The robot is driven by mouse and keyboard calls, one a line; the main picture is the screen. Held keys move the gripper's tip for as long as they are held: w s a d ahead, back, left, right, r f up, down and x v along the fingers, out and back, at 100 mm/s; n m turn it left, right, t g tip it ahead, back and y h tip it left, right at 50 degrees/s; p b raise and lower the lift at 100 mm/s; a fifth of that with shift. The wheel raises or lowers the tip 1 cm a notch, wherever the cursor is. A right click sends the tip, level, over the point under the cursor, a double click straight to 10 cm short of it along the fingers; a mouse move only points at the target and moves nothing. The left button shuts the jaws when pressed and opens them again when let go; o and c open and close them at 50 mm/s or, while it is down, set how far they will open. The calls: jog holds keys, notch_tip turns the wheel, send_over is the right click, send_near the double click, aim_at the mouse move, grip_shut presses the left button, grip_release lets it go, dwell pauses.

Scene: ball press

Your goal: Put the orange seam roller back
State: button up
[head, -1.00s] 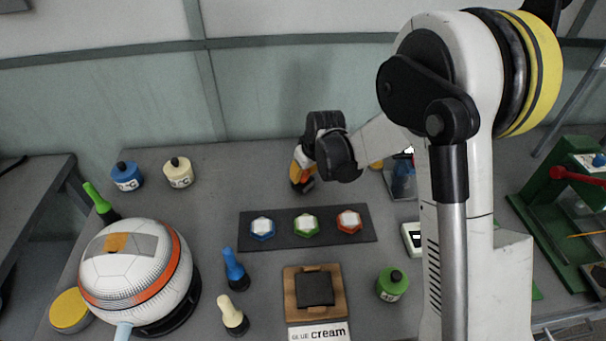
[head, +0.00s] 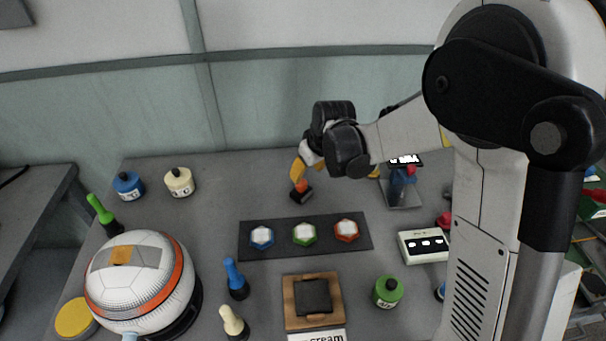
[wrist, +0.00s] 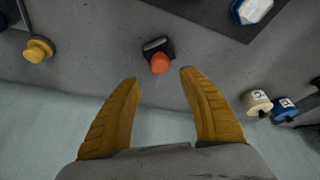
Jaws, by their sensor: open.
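The orange seam roller (head: 301,187) stands on the grey table near its back edge, behind the dark mat, with its dark lower end down. In the wrist view its round orange top (wrist: 160,63) shows with a black part beside it. My gripper (wrist: 159,78) is open, its two yellow-orange fingers spread on either side of the view. The roller's top lies between and just past the fingertips, apart from both. In the head view my gripper (head: 302,168) hangs right above the roller, with nothing held.
The dark mat (head: 278,226) with three hexagonal pieces lies in front. Blue (head: 128,185) and cream (head: 179,181) bottles stand at back left. A phone-like device on a stand (head: 404,185) is to the right. A white ball (head: 138,280) fills the front left.

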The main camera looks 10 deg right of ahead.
jog(key=s+d+r+m+t+h, duration=0.1)
jog(key=s+d+r+m, duration=0.1)
jog(key=s+d+r, duration=0.35)
jog(key=s+d+r+m+t, duration=0.1)
jog(key=s+d+r, duration=0.1)
jog(key=s+r, duration=0.65)
jog(key=s+d+r+m+t+h, duration=0.1)
jog(key=s+d+m, duration=0.2)
jog(key=s, duration=0.8)
jog(key=shift+s+d+p, duration=0.3)
jog(key=shift+d+p, duration=0.05)
jog(key=shift+d, duration=0.25)
